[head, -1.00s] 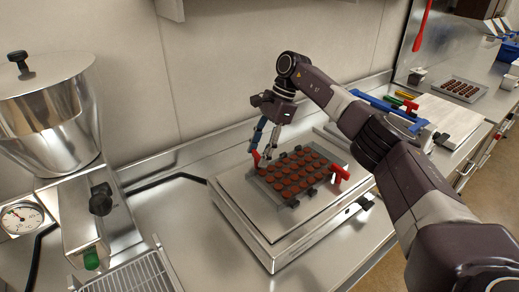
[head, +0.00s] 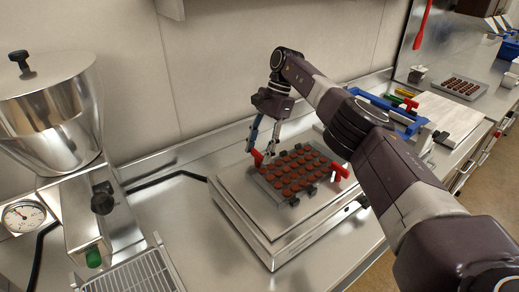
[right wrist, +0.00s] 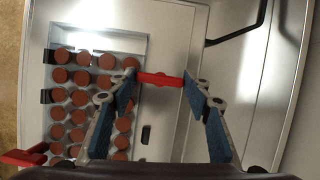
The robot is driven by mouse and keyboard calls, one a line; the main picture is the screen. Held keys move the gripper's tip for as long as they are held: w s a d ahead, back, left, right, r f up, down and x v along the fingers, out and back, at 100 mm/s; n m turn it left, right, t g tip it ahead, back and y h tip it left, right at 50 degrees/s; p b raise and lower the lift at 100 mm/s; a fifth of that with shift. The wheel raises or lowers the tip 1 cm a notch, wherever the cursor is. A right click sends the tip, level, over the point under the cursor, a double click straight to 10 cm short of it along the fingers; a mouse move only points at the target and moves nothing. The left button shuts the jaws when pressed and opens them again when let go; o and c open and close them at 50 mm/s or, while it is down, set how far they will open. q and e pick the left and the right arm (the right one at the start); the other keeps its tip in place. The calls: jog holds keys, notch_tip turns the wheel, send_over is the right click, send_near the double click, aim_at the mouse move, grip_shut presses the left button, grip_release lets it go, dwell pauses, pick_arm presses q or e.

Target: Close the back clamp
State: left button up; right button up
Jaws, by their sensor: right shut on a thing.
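The back clamp (head: 257,158) has a red handle at the far left edge of the chocolate mould (head: 276,190) on the steel table unit. My right gripper (head: 259,151) points down there, shut on this red handle. In the right wrist view the handle (right wrist: 160,79) lies crosswise between the two fingertips (right wrist: 161,74). The mould holds rows of round brown chocolates. A second red clamp (head: 340,171) stands at its right side and shows at the lower left in the right wrist view (right wrist: 24,156). My left gripper is not in view.
A steel hopper machine (head: 50,120) with a dial (head: 23,215) stands at the left. A tray of chocolates (head: 460,87) and a pale board (head: 447,113) lie at the right. Coloured tools lie near the board.

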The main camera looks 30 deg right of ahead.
jog(key=o, duration=1.1)
jog(key=shift+o, duration=0.2)
notch_tip(320, 180, up, 10)
jog(key=shift+a, duration=0.1)
jog(key=shift+s, duration=0.1)
